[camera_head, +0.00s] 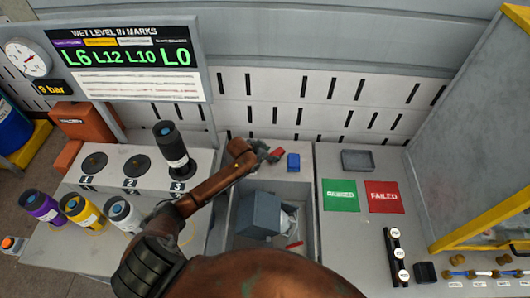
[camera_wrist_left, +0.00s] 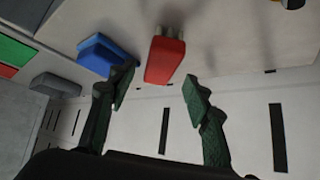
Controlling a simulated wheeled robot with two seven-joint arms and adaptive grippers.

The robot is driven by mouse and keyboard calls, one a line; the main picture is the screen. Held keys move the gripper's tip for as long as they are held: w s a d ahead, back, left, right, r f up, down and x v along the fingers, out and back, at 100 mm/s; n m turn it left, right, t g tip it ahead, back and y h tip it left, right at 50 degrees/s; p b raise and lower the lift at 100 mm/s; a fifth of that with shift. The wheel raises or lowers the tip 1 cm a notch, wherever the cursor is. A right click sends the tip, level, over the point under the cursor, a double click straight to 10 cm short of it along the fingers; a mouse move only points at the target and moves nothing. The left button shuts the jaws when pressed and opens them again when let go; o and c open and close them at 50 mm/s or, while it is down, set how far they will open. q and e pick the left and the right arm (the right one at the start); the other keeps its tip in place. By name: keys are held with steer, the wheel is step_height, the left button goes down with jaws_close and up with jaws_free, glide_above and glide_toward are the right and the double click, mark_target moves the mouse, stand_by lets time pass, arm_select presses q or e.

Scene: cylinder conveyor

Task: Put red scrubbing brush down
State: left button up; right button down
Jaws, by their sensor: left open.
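The red scrubbing brush (camera_head: 277,152) is at the back of the bench in the head view, beside a blue block (camera_head: 293,162). In the left wrist view the red brush (camera_wrist_left: 165,60) shows between and beyond the fingertips, apart from both fingers. The blue block (camera_wrist_left: 100,55) is close on its left there. My left gripper (camera_head: 266,154) is at the brush, and in the left wrist view its green-grey fingers (camera_wrist_left: 157,88) are spread with nothing between the pads. My right gripper is not in view.
A sink-like bin (camera_head: 242,240) holding a blue-grey box (camera_head: 259,215) lies in front. A black-capped cylinder (camera_head: 172,150) stands on the left stand. A grey tray (camera_head: 357,160), green mat (camera_head: 341,196) and red mat (camera_head: 384,197) are on the right. The wall (camera_head: 330,105) is close behind.

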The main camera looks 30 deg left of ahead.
arm_select(q)
steer(key=v, duration=0.7)
steer(key=shift+p, duration=0.4)
steer(key=shift+r, duration=0.1)
